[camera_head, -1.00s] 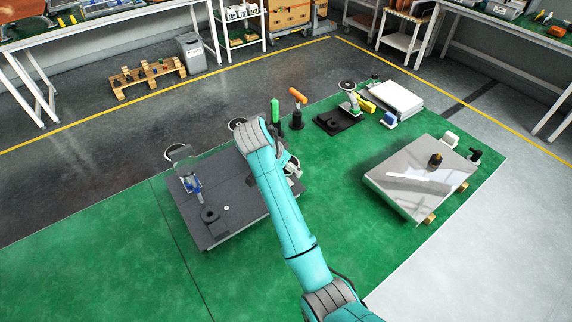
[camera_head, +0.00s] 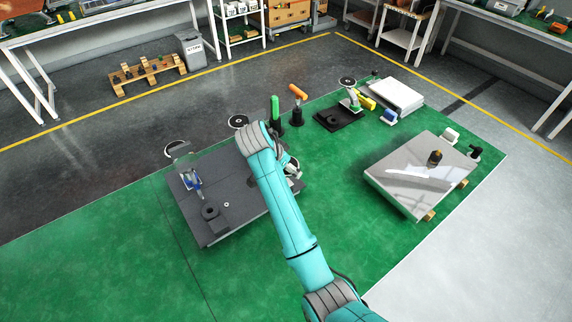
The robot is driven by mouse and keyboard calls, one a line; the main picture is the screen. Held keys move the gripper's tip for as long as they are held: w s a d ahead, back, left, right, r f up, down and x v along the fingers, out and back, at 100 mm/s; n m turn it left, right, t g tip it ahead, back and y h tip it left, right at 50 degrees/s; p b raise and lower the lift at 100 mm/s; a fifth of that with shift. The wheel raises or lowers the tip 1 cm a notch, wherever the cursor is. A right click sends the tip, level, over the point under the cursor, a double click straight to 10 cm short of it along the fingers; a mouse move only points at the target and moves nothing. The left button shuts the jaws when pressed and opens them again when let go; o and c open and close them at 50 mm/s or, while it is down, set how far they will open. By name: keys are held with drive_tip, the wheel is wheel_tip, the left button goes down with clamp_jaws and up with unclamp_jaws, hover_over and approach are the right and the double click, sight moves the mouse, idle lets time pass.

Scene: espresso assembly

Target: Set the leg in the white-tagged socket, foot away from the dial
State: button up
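A dark grey panel (camera_head: 240,207) lies on the green mat. At its far left corner stands a silver-and-blue leg (camera_head: 192,178) with a round disc foot (camera_head: 176,148). A second round disc foot (camera_head: 238,122) shows at the panel's far edge, just left of my arm's elbow; what it is joined to is hidden. A dark round knob-like piece (camera_head: 210,212), perhaps the dial, is on the panel's near left part. My gripper (camera_head: 292,168) is at the panel's right side, mostly behind my teal arm; its fingers and anything in them cannot be made out. I cannot pick out a white tag.
A green-handled tool (camera_head: 275,110) and an orange-handled tool (camera_head: 298,92) stand behind the panel. A black base (camera_head: 338,119) bears another disc-topped part (camera_head: 348,86). A shiny metal panel (camera_head: 412,184) lies right on wooden blocks. Mat between the panels is clear.

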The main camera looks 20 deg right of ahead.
drive_tip(key=shift+f, duration=0.7)
drive_tip(key=o, duration=1.2)
drive_tip(key=shift+o, duration=0.2)
drive_tip(key=shift+v, duration=3.7)
